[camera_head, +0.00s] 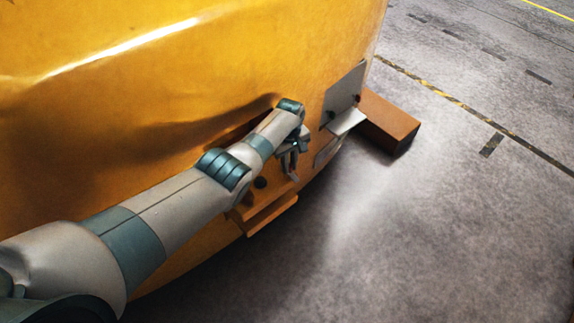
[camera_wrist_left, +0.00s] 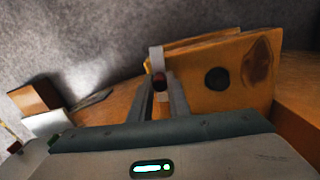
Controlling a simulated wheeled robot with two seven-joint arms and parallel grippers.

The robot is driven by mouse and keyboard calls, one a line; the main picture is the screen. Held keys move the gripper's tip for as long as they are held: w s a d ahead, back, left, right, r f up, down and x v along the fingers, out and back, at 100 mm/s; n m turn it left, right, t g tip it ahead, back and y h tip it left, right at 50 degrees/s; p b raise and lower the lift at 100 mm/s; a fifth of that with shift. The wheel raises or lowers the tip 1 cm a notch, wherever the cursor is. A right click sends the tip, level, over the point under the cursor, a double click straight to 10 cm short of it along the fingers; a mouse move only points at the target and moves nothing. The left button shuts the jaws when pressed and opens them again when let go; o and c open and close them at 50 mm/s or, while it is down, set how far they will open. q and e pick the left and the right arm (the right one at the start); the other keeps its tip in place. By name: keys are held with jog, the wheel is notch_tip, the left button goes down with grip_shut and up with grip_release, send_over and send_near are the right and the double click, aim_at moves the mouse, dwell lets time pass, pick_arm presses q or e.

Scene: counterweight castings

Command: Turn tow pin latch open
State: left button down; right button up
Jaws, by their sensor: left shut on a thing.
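The yellow casting (camera_head: 190,110) fills the left and middle of the head view. An orange bracket (camera_head: 268,218) juts from its lower edge; its face (camera_wrist_left: 236,62) also shows in the left wrist view, with a dark round hole or plug (camera_wrist_left: 217,78). Beside it is a light grey upright strip with a dark red knob (camera_wrist_left: 158,80), which looks like the tow pin latch. My left gripper (camera_head: 292,168) is at the bracket, and its two fingers (camera_wrist_left: 161,92) are shut on the latch around the knob. My forearm hides part of the casting. My right gripper is out of view.
A grey plate (camera_head: 344,95) with a light shelf (camera_head: 347,121) is fixed to the casting, right of my gripper. A rust-brown block (camera_head: 388,122) lies beyond it. The concrete floor (camera_head: 440,230) to the right is clear, with yellow-black line markings.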

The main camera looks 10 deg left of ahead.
aim_at(290, 163)
pick_arm(q)
jog(key=shift+w+d+n, duration=0.15)
jog(key=shift+n, duration=0.45)
jog(key=shift+w, duration=0.1)
jog(key=c, duration=1.7)
grip_release()
jog(key=shift+o, duration=0.2)
jog(key=shift+r, duration=0.15)
jog(key=shift+r, duration=0.45)
notch_tip(290, 163, up, 4)
jog(key=shift+r+p, duration=0.15)
jog(key=shift+p, duration=0.55)
notch_tip(290, 163, up, 12)
jog(key=b, duration=0.1)
